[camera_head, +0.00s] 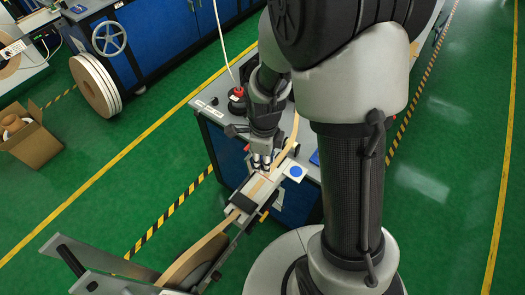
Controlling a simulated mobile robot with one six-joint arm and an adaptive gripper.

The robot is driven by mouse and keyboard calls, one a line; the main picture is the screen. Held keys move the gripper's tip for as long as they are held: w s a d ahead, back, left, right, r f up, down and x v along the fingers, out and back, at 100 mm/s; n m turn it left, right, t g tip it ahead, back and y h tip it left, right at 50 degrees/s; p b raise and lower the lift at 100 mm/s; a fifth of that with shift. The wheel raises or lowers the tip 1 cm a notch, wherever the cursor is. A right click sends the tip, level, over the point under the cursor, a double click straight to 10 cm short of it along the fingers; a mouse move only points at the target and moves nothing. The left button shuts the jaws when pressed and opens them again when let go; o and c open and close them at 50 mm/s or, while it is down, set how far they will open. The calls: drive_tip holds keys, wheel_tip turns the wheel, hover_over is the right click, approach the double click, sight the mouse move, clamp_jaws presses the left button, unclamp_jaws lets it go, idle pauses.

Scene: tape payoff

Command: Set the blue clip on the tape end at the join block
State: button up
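My gripper (261,163) points down, just above or at the far end of the join block (245,204), a pale narrow block with a dark part across it. The fingertips are small here, and I cannot tell whether they are open or hold anything. Tan tape (215,232) runs from a large roll (190,262) at the bottom up to the block. Another tan strip (287,145) curves away beyond the block to the right of my gripper. I cannot make out the blue clip for sure. A small blue item (314,158) lies at the bench's right side, partly hidden by my arm.
A white card with a blue disc (296,171) is right of the block. A black-and-red object (237,95) with a cable stands behind my gripper on the grey bench (215,103). Left are large rolls (96,84) and an open carton (32,140). Green floor between is clear.

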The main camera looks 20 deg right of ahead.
drive_tip(key=shift+d+f+b, duration=0.3)
drive_tip(key=shift+f+b, duration=0.35)
drive_tip(key=shift+f, duration=0.25)
drive_tip(key=shift+f+b, duration=1.6)
drive_tip(key=shift+f, duration=0.45)
drive_tip(key=shift+f+b, duration=0.4)
drive_tip(key=shift+f, duration=0.1)
drive_tip(key=o, duration=1)
wheel_tip(320, 180, up, 11)
drive_tip(key=shift+r, duration=0.5)
